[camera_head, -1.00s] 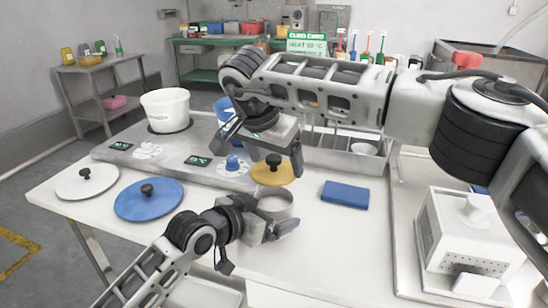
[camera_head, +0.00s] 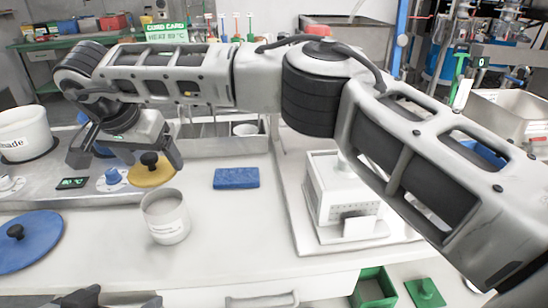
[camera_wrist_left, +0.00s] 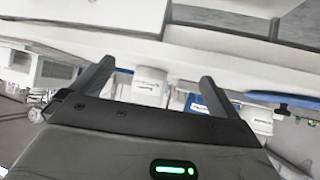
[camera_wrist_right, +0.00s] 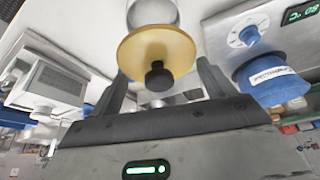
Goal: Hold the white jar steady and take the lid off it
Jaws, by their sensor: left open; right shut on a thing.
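The white jar (camera_head: 166,218), with a small label, stands upright on the white table in the head view; its top looks open. My right gripper (camera_head: 127,163) is behind it and to the left, above the table. My left gripper (camera_wrist_left: 156,72) is open and empty. Only its tips show at the bottom of the head view, apart from the jar. A white jar-like shape (camera_wrist_left: 150,84) shows beyond its fingers.
A blue lid (camera_head: 38,236) and a white pot (camera_head: 25,135) are at left. A blue block (camera_head: 236,178) and a white box-shaped machine (camera_head: 338,190) are at right. The table's front middle is clear.

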